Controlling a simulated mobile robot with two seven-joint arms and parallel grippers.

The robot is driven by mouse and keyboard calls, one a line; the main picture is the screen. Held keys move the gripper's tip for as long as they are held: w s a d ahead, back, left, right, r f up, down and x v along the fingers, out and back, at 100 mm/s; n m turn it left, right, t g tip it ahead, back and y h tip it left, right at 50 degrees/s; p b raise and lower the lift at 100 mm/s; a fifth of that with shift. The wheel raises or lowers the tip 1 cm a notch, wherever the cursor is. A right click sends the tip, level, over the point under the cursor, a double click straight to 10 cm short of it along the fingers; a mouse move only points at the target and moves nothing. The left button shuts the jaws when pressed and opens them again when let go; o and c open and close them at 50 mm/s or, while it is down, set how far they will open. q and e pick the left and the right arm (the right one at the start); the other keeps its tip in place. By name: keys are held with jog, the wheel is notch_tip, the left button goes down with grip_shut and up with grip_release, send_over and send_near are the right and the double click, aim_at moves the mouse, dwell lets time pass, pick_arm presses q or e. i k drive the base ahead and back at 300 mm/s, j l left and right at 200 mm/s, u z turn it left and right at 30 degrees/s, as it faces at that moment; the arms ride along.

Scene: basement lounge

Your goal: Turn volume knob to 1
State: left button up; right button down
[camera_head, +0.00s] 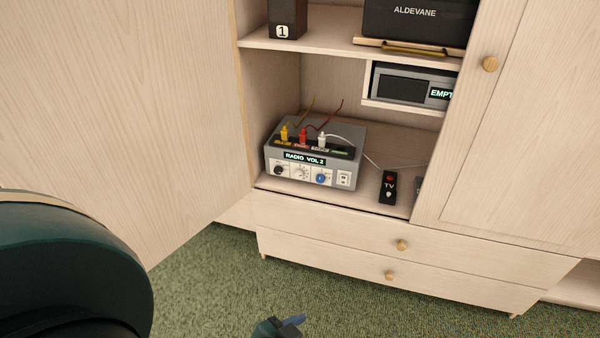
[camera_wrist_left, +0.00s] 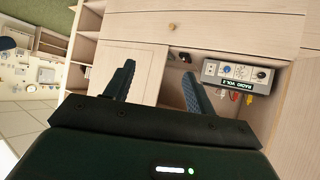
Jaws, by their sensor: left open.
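The grey radio box (camera_head: 310,155) stands on the lower shelf of the open cabinet. Its display (camera_head: 304,159) reads "RADIO VOL 2". Its front has a black knob (camera_head: 280,170), a white dial (camera_head: 302,173) and a blue knob (camera_head: 320,178); their small labels are unreadable. The box shows rotated in the left wrist view (camera_wrist_left: 238,77). My left gripper (camera_wrist_left: 157,74) is open and empty, apart from the box, which lies right of its fingers there. A dark gripper part with a blue finger (camera_head: 290,324) shows at the head view's bottom edge. My right gripper is not identifiable.
The open cabinet door (camera_head: 130,90) stands left of the radio. Yellow, red and white plugs with cables top the box. A TV remote (camera_head: 388,187) lies to its right. Drawers (camera_head: 370,245) are below. The carpet (camera_head: 210,300) in front is mostly clear.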

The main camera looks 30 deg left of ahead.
aim_at(299, 174)
jog(key=i+u, duration=0.45)
jog(key=i+l+u, duration=0.1)
jog(key=i+u, duration=0.3)
jog(key=i, duration=0.25)
jog(key=i+l+u, duration=0.15)
jog(key=i, duration=0.2)
jog(key=i+l+u, duration=0.1)
jog(key=i+l, duration=0.1)
jog(key=i, duration=0.1)
